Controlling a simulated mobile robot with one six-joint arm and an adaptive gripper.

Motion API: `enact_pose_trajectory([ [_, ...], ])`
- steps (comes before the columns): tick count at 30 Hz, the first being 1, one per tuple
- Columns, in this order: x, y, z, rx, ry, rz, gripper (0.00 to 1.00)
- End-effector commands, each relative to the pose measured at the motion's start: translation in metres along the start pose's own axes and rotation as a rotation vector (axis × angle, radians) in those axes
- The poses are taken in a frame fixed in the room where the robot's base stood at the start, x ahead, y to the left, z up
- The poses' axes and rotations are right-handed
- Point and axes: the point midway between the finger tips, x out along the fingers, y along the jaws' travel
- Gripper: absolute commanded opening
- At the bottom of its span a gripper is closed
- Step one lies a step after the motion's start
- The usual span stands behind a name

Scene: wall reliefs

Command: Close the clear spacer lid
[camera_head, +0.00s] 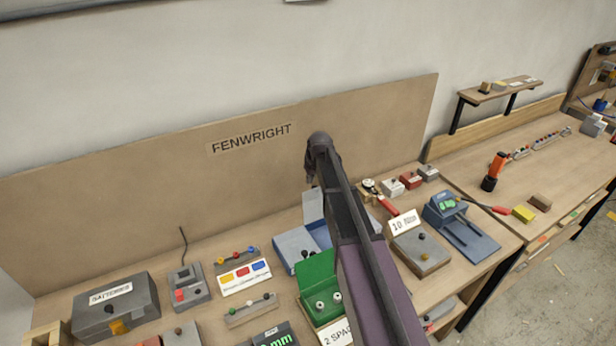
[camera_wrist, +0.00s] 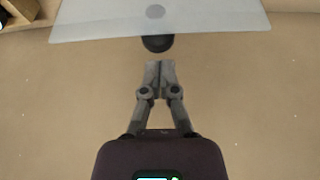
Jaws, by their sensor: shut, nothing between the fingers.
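A pale, see-through lid panel (camera_wrist: 95,22) spans the top of the wrist view, with a dark knob (camera_wrist: 158,43) at its near edge. In the head view, a pale raised panel (camera_head: 313,206) stands at the back of a blue-grey box (camera_head: 292,245); it looks like the same lid, open, partly hidden by my arm. My gripper (camera_wrist: 160,66) is shut and empty, its tips just short of the knob with a small gap showing. In the head view my gripper (camera_head: 310,172) hangs above and behind the box, mostly hidden by my wrist.
A green box (camera_head: 318,270) with a "2 SPAC..." label stands in front of the blue-grey box. A box labelled 10 (camera_head: 420,250) is to the right, a grey batteries box (camera_head: 110,312) to the left. A tall brown backboard (camera_head: 110,215) rises behind.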

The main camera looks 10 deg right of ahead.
Motion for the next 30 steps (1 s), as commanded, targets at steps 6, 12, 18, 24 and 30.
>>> enact_pose_trajectory([
  [6,-0.005,0.0,0.013,0.0,0.0,0.0,0.0],
  [12,-0.005,0.001,0.014,0.0,0.0,0.0,0.0],
  [18,-0.005,0.001,0.014,0.001,0.0,0.0,0.0],
  [24,-0.006,0.005,0.017,0.005,0.008,0.001,0.0],
  [30,-0.009,0.014,0.023,0.015,0.035,0.005,0.0],
])
